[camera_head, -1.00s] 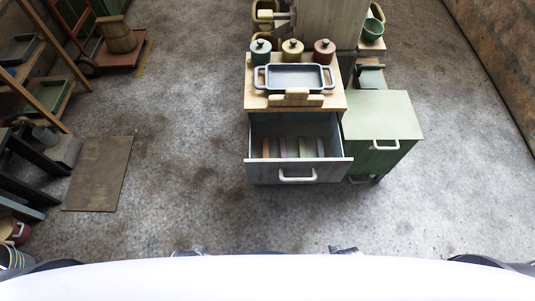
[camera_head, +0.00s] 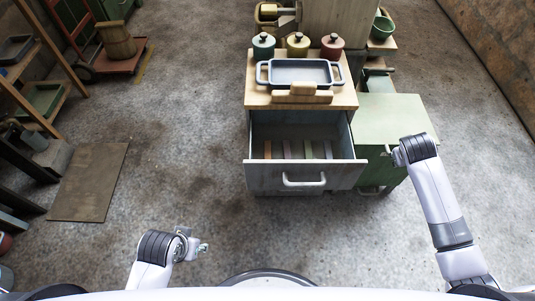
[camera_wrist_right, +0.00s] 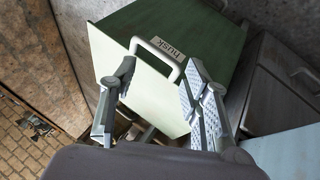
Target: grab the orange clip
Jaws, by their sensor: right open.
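An open grey drawer (camera_head: 262,179) holds several thin coloured strips. My right gripper (camera_head: 391,153) is right of the drawer, by the green cabinet's front, apart from the clip. In the right wrist view my right gripper (camera_wrist_right: 160,88) is open and empty, with the white handle (camera_wrist_right: 155,56) of a green front beyond its fingers. The clip does not show in that view. My left gripper (camera_head: 203,248) is low at the left, in front of the drawer; its fingers are too small to read.
A grey tray (camera_head: 300,72) sits on the wooden counter (camera_head: 258,98) above the drawer, with lidded pots (camera_head: 297,42) behind it. The green cabinet (camera_head: 395,115) stands right of the drawer. The floor in front and to the left is clear around a flat brown board (camera_head: 88,182).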

